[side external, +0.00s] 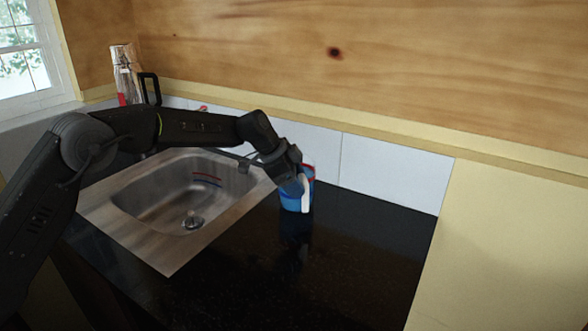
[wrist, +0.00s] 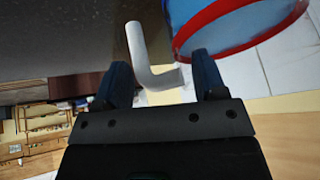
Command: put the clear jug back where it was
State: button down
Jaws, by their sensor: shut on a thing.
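The jug (side external: 309,191) has a blue body, a red rim and a white handle (side external: 305,196). It is upright at the back of the black counter, right of the sink; I cannot tell whether its base touches the counter. My gripper (side external: 296,186) is at its handle side and hides part of the body. In the wrist view the jug (wrist: 235,22) shows at the upper right, cut off by the frame. The white handle (wrist: 137,45) comes down between the fingers of my gripper (wrist: 160,72), which is shut on it.
A steel sink (side external: 150,232) is set into the counter to the left. A tall container with a black handle (side external: 125,72) stands at the back left. A white tiled wall (side external: 390,172) is close behind the jug. The black counter (side external: 340,265) is clear in front.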

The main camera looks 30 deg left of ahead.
jog(key=shift+f, duration=0.2)
jog(key=shift+c, duration=0.9)
grip_release()
jog(key=shift+f, duration=0.15)
